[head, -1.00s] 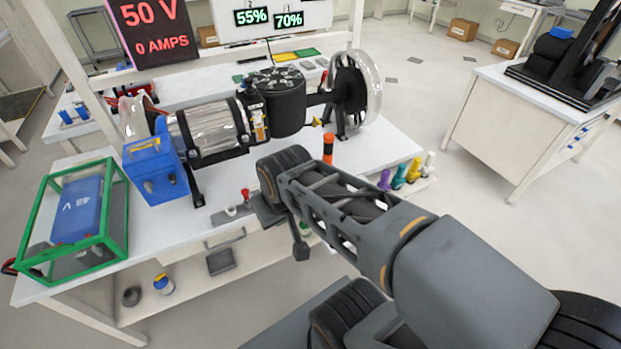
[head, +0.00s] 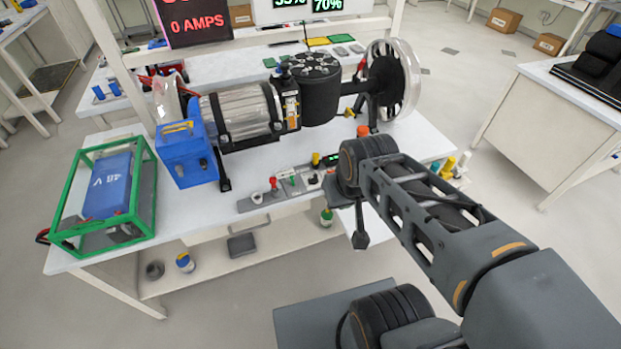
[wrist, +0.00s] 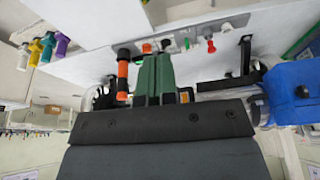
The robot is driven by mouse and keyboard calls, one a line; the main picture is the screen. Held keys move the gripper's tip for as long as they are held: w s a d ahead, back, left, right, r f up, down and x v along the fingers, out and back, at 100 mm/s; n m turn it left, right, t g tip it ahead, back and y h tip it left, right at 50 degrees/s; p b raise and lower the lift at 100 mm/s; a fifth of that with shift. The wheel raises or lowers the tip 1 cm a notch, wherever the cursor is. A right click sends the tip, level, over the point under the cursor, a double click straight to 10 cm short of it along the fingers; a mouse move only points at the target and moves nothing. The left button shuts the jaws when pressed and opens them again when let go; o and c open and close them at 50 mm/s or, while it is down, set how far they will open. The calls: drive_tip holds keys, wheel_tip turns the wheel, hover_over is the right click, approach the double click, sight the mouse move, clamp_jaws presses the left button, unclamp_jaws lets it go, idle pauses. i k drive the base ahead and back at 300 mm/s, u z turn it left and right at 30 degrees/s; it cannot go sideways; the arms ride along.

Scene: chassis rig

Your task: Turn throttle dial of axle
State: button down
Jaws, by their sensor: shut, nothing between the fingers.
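A grey control strip (head: 262,203) lies along the front of the white bench in the head view. I cannot tell which one is the throttle dial. The axle assembly, with its silver motor (head: 238,112) and wheel (head: 405,80), stands behind.
A blue box (head: 186,155) and a green-framed case (head: 150,190) stand on the bench's left. An orange cylinder (wrist: 122,75) shows beside my fingers in the wrist view. Open floor lies right of the bench.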

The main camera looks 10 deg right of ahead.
sight(313, 180)
drive_tip(key=z, duration=0.05)
drive_tip(key=k, duration=0.55)
drive_tip(key=u, duration=0.6)
drive_tip(key=i, duration=0.95)
drive_tip(key=z, duration=0.55)
